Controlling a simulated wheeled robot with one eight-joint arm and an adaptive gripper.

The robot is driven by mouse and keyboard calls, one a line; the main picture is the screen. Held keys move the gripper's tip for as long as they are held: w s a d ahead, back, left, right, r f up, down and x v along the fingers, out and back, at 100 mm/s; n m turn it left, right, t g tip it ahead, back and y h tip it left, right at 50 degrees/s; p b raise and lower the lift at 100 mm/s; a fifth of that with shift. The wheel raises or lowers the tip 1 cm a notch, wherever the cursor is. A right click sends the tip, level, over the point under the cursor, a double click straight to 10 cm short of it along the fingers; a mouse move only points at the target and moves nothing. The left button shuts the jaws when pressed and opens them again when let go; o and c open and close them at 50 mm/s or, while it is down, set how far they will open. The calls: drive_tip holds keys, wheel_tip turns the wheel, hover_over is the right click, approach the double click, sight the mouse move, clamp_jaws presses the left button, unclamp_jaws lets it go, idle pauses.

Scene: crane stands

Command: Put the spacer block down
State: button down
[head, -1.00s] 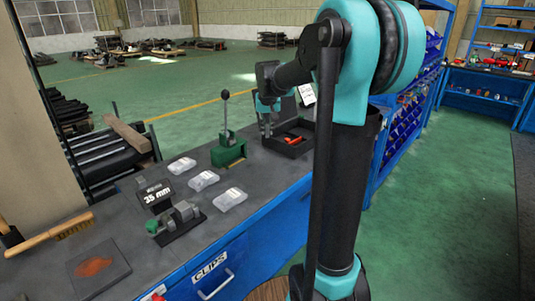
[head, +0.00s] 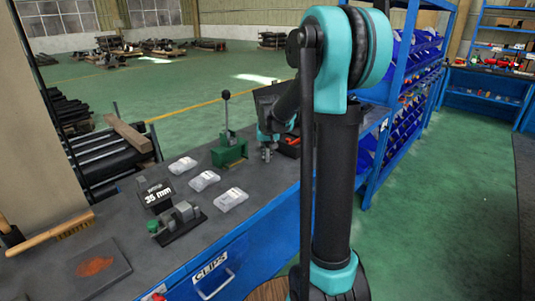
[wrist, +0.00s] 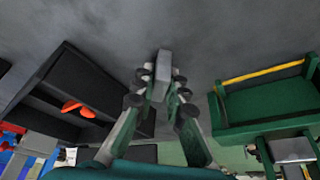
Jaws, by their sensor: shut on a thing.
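The spacer block (wrist: 163,66) is a small light grey block in the wrist view. My gripper (wrist: 162,88) is shut on it, with a finger on either side, and the block's end sticks out past the fingertips. In the head view my gripper (head: 266,153) points down low over the grey bench top, between the green lever fixture and the black tray. The block is too small to make out there. I cannot tell whether its end touches the bench.
The black tray (wrist: 85,88) with a red-orange item (wrist: 78,108) stands left of my gripper in the wrist view; the green fixture (wrist: 265,103) stands right. Clear packs (head: 204,180), a black 35 mm block (head: 157,194) and a clamp-like device (head: 180,220) occupy the nearer bench.

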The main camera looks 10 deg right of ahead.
drive_tip(key=c, duration=2)
unclamp_jaws()
drive_tip(key=shift+f, duration=0.15)
drive_tip(key=o, duration=0.4)
drive_tip(key=shift+o, duration=0.2)
